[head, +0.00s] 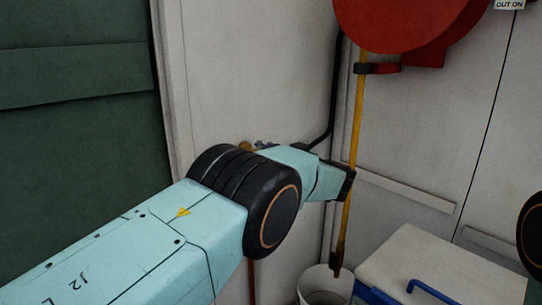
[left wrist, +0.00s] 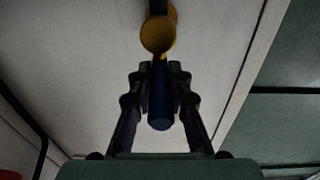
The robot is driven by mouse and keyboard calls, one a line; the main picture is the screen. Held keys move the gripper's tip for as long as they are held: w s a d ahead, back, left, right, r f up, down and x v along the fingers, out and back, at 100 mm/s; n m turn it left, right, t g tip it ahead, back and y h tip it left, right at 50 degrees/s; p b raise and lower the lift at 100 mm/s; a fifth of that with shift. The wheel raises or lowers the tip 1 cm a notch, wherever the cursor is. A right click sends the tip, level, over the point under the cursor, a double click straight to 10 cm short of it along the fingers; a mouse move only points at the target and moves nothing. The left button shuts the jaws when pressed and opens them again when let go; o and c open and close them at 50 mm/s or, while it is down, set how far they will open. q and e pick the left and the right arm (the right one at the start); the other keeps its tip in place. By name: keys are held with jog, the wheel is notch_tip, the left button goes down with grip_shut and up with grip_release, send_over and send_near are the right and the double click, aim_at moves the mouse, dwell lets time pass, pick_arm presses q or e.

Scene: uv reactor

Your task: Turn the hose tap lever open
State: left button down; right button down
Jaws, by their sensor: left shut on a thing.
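In the left wrist view, the hose tap's dark blue lever (left wrist: 160,112) lies between the two dark fingers of my left gripper (left wrist: 158,75). The gripper is shut on the lever. The brass tap body (left wrist: 158,36) is just beyond the fingertips. In the head view, a small brass part of the tap (head: 245,147) shows at the wall above my black wrist joint. My left arm hides most of the tap there, and the fingers cannot be made out clearly. My right gripper is not in view.
A red hose reel (head: 405,22) hangs at upper right, with a yellow hose (head: 356,110) running down beside my wrist. A white bucket (head: 322,285) and a pale box with blue handles (head: 430,262) stand below right. A dark green panel (head: 75,130) fills the left.

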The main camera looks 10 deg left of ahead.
pick_arm(q)
jog(key=shift+w+r+n+g+y+b, duration=0.15)
jog(key=shift+n+g+y+b, duration=0.15)
jog(key=shift+b, duration=0.15)
dwell(0.5)
jog(key=c, duration=1.6)
grip_release()
jog(key=o, duration=0.4)
jog(key=shift+w+f, duration=0.15)
jog(key=shift+f, duration=0.05)
jog(key=shift+r, duration=0.15)
jog(key=r, duration=0.8)
jog(key=shift+s+r, duration=0.2)
jog(key=shift+r, duration=0.2)
jog(key=shift+w+r, duration=0.1)
jog(key=shift+r, duration=0.45)
